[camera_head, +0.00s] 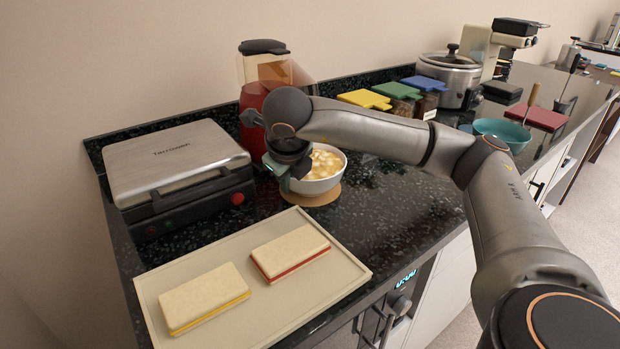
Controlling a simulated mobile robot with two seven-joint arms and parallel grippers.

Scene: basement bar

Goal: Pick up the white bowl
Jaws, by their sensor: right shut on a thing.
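The white bowl (325,185) stands on a round tan mat (316,198) on the black speckled counter. It holds pale yellow and white chunks. My right gripper (284,180) is at the left side of the bowl, shut on its rim. The wrist and gripper body hide part of the rim and the fingertips. The bowl looks upright, and I cannot tell whether it is clear of the mat. My left gripper is not in view.
A silver press grill (175,165) stands at left. A beige tray (235,268) with two sandwiches lies in front. A red blender-like appliance (256,100) is behind my gripper.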

